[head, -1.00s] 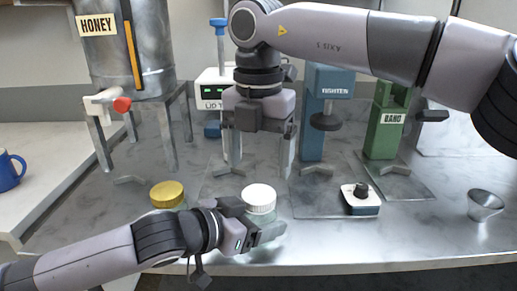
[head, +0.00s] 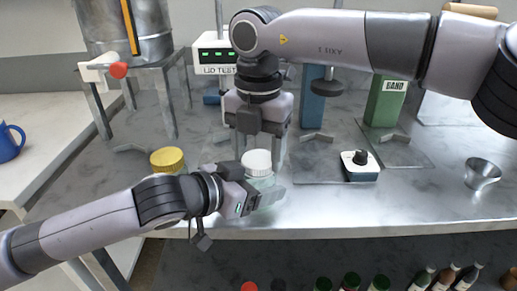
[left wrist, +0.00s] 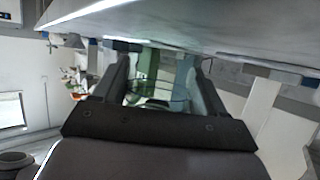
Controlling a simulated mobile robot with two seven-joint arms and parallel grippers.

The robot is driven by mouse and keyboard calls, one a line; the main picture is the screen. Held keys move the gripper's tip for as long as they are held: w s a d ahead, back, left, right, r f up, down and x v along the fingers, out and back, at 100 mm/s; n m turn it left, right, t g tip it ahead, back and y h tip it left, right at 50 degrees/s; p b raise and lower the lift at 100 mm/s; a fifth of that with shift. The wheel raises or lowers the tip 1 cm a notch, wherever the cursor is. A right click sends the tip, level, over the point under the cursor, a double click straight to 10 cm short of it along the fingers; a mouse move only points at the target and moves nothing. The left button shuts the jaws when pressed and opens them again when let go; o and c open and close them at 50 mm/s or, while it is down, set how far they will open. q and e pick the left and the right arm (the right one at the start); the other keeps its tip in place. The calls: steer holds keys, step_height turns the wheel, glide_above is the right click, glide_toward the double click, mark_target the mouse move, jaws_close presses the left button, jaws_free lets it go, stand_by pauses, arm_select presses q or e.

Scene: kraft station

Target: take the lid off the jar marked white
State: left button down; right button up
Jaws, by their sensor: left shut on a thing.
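A glass jar with a white lid (head: 257,162) stands upright near the counter's front edge. My left gripper (head: 268,196) is shut on the jar's body, below the lid, coming from the left. In the left wrist view, the greenish glass (left wrist: 150,85) shows between the two fingers. My right gripper (head: 259,148) points down over the white lid, its two fingers spread apart with no lid visibly clamped. I cannot tell whether its fingertips are level with the lid. A second jar with a gold lid (head: 167,160) stands to the left. No jar marking is readable.
A small device with a black knob (head: 360,164) and a metal cup (head: 482,173) are on the right. Behind stand a lid tester (head: 214,52), a green band stand (head: 386,100) and a honey tank on legs. Several bottles sit below the counter's front edge.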

steer(key=shift+n, duration=1.8)
steer(key=o, duration=1.2)
steer(key=shift+c, duration=0.2)
steer(key=shift+r, duration=2.3)
arm_select(q)
jaws_free()
